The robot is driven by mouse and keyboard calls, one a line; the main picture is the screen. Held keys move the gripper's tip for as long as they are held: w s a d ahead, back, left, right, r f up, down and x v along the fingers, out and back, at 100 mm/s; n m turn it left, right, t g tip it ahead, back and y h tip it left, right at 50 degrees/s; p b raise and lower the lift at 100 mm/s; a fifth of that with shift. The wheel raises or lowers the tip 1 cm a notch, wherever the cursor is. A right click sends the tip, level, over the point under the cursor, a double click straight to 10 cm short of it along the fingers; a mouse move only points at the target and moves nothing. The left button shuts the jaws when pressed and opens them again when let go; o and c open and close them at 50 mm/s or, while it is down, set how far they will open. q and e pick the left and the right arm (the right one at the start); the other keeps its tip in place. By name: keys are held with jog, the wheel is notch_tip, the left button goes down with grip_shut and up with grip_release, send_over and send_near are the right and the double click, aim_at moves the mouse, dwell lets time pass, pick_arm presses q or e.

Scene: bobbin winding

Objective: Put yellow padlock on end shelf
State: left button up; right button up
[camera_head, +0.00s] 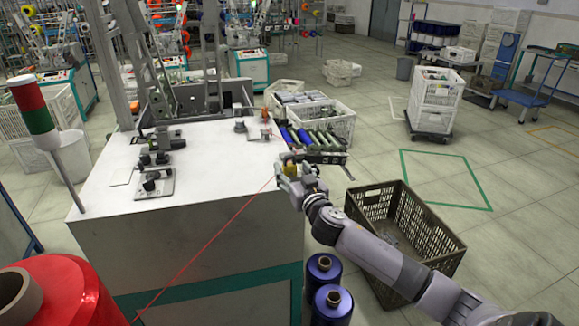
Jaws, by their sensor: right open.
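My right gripper (292,163) reaches in from the right to the right edge of the white machine top. It is open. A small yellow patch (291,170), likely the yellow padlock, shows at its fingers; the gripper partly hides it, and I cannot tell whether they touch. Just beyond the gripper, a dark shelf (338,158) at the machine's right end carries several dark blue and green rolls (315,138). This looks like the end shelf. My left gripper is not in view.
The machine top (215,165) carries black fittings (158,150) at the left. A red thread crosses it from a large red spool (70,290). A dark crate (405,225) and blue spools (325,272) stand on the floor. White baskets (318,115) stand behind the shelf.

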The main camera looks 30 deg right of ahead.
aim_at(290, 164)
jog(key=shift+w+d+r, duration=0.1)
jog(key=shift+w+d, duration=0.15)
jog(key=shift+w, duration=0.2)
jog(key=p+x, duration=0.1)
jog(key=x, duration=0.2)
jog(key=shift+d+p, duration=0.25)
jog(key=shift+p, duration=0.05)
jog(key=shift+w+f, duration=0.35)
jog(key=shift+w, duration=0.15)
jog(key=shift+s, duration=0.1)
jog(key=shift+c, duration=0.5)
jog(key=shift+r, duration=0.1)
grip_shut()
